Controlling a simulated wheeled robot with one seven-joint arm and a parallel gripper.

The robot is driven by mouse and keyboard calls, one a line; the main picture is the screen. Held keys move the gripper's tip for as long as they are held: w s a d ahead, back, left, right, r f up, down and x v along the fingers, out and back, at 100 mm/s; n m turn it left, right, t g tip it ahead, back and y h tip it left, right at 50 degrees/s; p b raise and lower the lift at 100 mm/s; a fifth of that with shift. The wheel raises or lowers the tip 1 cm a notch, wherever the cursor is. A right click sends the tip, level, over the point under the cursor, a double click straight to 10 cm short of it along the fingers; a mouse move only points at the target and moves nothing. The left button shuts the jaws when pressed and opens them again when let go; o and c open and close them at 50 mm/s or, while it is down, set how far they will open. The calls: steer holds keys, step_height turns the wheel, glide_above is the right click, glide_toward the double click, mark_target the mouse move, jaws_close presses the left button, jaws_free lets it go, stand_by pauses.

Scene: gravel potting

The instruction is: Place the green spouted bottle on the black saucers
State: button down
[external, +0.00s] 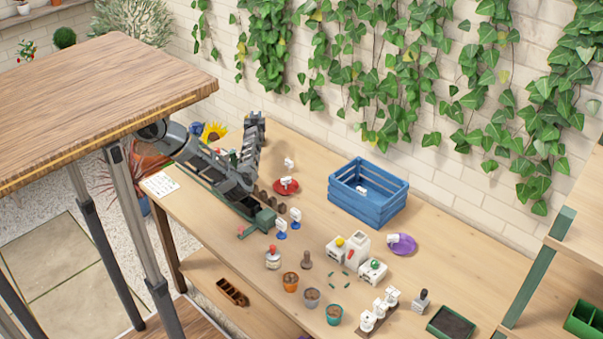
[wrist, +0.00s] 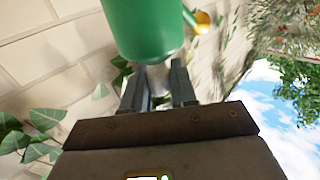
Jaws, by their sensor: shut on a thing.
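In the wrist view a green cylinder, the green bottle (wrist: 143,28), fills the top middle, close to the camera. My gripper (wrist: 160,72) is shut on it, with one finger at each side below its rounded edge. A yellow-orange piece (wrist: 203,20) shows beside it; I cannot tell if this is the spout. In the external view my arm reaches over the left of the bench, and its dark end (external: 255,122) is raised. The bottle cannot be made out there. Small dark round pieces (external: 281,208) lie beside the arm; I cannot tell if they are the black saucers.
A blue crate (external: 369,208) stands by the ivy-covered wall. A red saucer (external: 286,187) and a purple saucer (external: 408,245) lie on the bench (external: 310,180). Small pots (external: 312,298), white blocks and a dark tray (external: 451,325) crowd the front. A raised wooden tabletop (external: 95,85) covers the left.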

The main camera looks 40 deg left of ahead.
steer(key=shift+f, duration=0.15)
steer(key=c, duration=0.9)
jaws_free()
steer(key=shift+r, duration=0.25)
steer(key=shift+s+d+f, duration=0.1)
steer(key=shift+s+d, duration=0.05)
steer(key=shift+d, duration=0.1)
steer(key=b+v, duration=0.1)
steer(key=v, duration=1)
steer(key=shift+s, duration=0.2)
steer(key=shift+d, duration=0.1)
